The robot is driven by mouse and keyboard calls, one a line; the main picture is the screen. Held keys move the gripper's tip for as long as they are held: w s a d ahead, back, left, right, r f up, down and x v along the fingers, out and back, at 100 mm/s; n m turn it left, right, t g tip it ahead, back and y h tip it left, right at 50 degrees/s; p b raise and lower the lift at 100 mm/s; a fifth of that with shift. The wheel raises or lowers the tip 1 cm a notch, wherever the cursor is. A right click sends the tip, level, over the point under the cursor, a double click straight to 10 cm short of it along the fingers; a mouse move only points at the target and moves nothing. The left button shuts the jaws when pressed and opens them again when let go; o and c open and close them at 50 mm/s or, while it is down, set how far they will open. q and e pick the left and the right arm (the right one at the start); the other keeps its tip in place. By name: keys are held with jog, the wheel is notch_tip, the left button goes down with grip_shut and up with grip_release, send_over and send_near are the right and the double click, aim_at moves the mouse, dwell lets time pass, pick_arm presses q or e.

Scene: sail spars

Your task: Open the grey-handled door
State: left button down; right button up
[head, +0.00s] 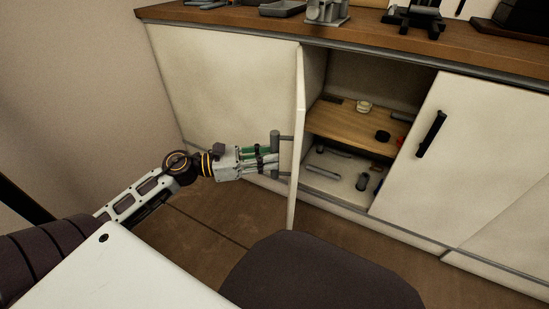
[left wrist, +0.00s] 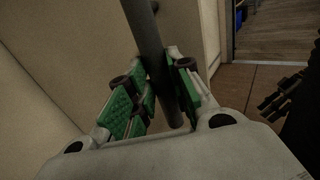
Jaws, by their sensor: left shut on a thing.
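The grey-handled door (head: 298,130) is a cream cabinet door, seen nearly edge-on in the head view. It stands swung out from the cabinet, with the shelves behind it showing. My left gripper (head: 272,161) is at the door's outer face, shut on the grey handle (head: 275,143). In the left wrist view the handle (left wrist: 150,40) runs as a dark bar between the green-padded fingers of the left gripper (left wrist: 160,92). My right gripper is not seen for certain; dark finger-like parts show at the right edge of the left wrist view.
Inside the cabinet, a wooden shelf (head: 345,124) and the floor below it carry several small items. A door with a black handle (head: 430,134) is shut at the right. The wooden countertop (head: 400,37) holds tools and parts. A dark rounded shape lies in the foreground.

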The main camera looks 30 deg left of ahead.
pick_arm(q)
jog(key=shift+s+a, duration=0.2)
jog(key=shift+a, duration=0.9)
jog(key=c, duration=1.2)
grip_release()
jog(key=shift+d, duration=0.1)
jog(key=shift+s, duration=0.1)
jog(key=v, duration=1.2)
